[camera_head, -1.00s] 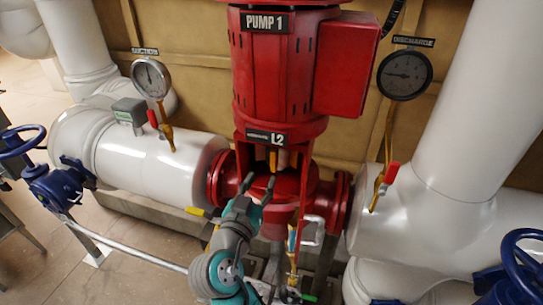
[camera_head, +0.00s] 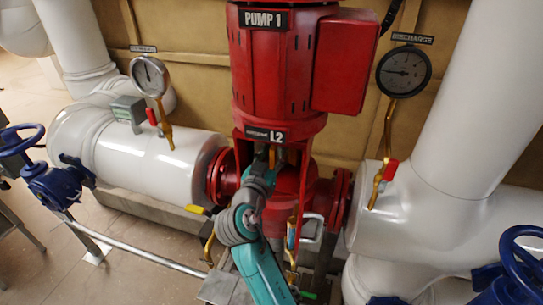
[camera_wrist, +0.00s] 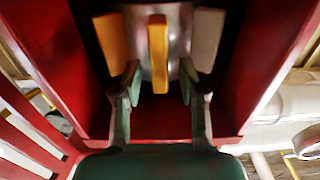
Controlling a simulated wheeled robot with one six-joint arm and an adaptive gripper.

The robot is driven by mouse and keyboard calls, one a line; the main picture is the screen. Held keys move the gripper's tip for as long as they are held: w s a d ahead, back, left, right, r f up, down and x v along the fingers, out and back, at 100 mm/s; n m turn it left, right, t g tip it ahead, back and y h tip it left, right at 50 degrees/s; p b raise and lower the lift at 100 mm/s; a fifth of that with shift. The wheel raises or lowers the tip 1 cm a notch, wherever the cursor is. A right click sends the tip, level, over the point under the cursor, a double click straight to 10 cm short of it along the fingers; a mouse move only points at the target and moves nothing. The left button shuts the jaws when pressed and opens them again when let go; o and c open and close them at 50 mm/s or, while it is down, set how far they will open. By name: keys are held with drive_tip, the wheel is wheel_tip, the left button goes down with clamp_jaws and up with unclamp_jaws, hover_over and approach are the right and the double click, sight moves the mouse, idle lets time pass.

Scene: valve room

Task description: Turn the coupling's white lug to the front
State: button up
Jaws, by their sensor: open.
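The coupling (camera_wrist: 179,62) is a silvery upright cylinder inside the red pump frame, below the motor. In the wrist view an orange-yellow lug (camera_wrist: 158,52) faces me at the middle. A pale, whitish-beige lug (camera_wrist: 207,38) sticks out on the right, and an orange lug (camera_wrist: 115,40) on the left. My gripper (camera_wrist: 161,82) is open, with one finger on each side of the middle lug and below the side lugs. I cannot tell whether a finger touches anything. In the head view my gripper (camera_head: 268,160) reaches into the frame opening and largely hides the coupling.
Red frame walls (camera_wrist: 262,65) stand close on both sides of the gripper. The red motor (camera_head: 275,75) is above. A gauge (camera_head: 403,72) with a red-handled valve hangs at right, another gauge (camera_head: 150,75) at left. White pipes flank the pump.

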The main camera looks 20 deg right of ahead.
clamp_jaws()
drive_tip(key=shift+s+d+n+t+y, duration=0.2)
drive_tip(key=shift+n+t+y, duration=0.15)
drive_tip(key=shift+y, duration=0.2)
drive_tip(key=shift+s+d+n+t+y, duration=0.1)
drive_tip(key=shift+d+n+t+y, duration=0.15)
drive_tip(key=shift+n+y, duration=0.25)
unclamp_jaws()
drive_tip(key=v, duration=1.2)
